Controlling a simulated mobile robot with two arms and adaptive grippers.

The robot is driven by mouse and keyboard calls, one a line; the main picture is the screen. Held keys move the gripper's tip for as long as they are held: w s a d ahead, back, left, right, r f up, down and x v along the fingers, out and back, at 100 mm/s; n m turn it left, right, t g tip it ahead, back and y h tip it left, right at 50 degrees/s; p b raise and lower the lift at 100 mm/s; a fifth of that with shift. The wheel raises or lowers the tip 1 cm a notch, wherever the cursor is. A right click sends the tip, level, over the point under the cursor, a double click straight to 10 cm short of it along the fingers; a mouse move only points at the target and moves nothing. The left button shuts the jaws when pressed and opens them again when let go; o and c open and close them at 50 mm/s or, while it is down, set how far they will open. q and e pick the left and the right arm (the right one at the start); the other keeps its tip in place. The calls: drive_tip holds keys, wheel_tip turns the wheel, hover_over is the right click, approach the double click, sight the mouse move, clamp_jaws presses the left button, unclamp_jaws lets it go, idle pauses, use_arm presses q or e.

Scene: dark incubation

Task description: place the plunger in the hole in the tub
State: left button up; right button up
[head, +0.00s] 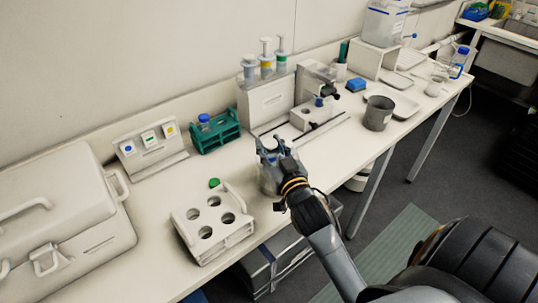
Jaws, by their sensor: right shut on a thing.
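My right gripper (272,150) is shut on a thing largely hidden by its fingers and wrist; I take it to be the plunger. A pale, translucent tub-like vessel (266,183) shows just below and behind the gripper, near the table's front edge. I cannot tell whether the held thing touches this vessel, and its hole is hidden. A grey open tub (378,113) stands apart to the right. My left gripper is out of view.
A green tube rack (216,139), a white stand (266,104) with syringe-like pieces and a small device (316,116) stand behind. A white case (65,235) fills the left.

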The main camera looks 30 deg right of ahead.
sight(272, 161)
drive_tip(key=shift+w+f, duration=0.3)
wheel_tip(272, 161, down, 2)
drive_tip(key=shift+f+p, duration=0.2)
drive_tip(key=shift+p, duration=0.2)
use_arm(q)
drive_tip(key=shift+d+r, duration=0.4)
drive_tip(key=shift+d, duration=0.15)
use_arm(e)
drive_tip(key=shift+f, duration=0.4)
drive_tip(key=shift+f, duration=0.1)
drive_tip(key=o, duration=1.2)
drive_tip(key=shift+c, duration=0.2)
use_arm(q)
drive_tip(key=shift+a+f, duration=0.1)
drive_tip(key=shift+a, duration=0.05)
